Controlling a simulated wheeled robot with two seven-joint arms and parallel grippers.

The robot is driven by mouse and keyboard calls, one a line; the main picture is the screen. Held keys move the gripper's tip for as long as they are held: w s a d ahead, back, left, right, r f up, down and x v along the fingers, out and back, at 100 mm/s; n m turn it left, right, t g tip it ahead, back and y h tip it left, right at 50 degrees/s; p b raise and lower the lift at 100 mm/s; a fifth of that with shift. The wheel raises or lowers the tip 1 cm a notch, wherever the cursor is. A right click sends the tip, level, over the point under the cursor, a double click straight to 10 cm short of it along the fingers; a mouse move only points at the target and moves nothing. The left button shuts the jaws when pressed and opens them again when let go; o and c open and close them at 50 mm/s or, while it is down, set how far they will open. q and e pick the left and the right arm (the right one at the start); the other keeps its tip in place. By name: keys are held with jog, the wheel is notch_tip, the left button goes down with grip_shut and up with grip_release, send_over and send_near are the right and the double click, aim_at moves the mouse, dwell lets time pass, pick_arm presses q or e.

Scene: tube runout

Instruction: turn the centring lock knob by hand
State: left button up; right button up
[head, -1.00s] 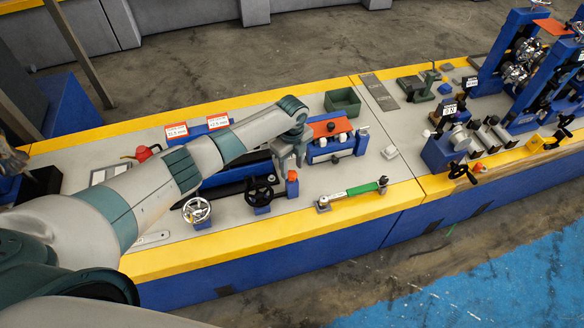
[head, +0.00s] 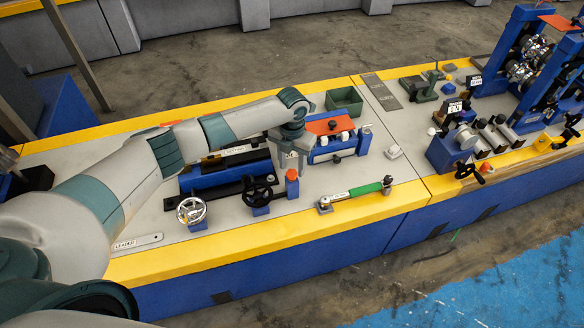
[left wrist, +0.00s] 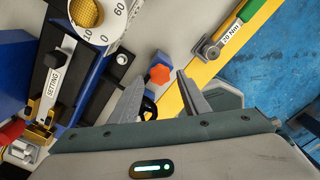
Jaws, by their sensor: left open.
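An orange-red hexagonal knob on a short blue post (head: 292,174) stands near the front of the left bench; I take it as the centring lock knob, though no label on it can be read. My left gripper (head: 293,168) is above and just behind it, pointing down. In the left wrist view the knob (left wrist: 160,73) shows between the tips of the open left fingers (left wrist: 158,78), nearer the left one. I cannot tell how high the tips are above it. The fingers hold nothing. My right gripper is not in view.
A black handwheel (head: 258,191) and a silver handwheel (head: 191,210) stand left of the knob. A green-handled torque wrench (head: 357,193) lies to its right. A blue unit with white rollers (head: 335,148) is behind. A dial with a brass knob (left wrist: 86,12) shows in the wrist view.

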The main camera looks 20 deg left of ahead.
pick_arm(q)
jog(key=shift+m, duration=0.3)
jog(key=shift+f, duration=0.1)
jog(key=shift+f+b, duration=0.7)
jog(key=shift+f, duration=0.2)
jog(key=shift+c, duration=0.3)
jog(key=c, duration=0.8)
jog(key=shift+o, duration=0.2)
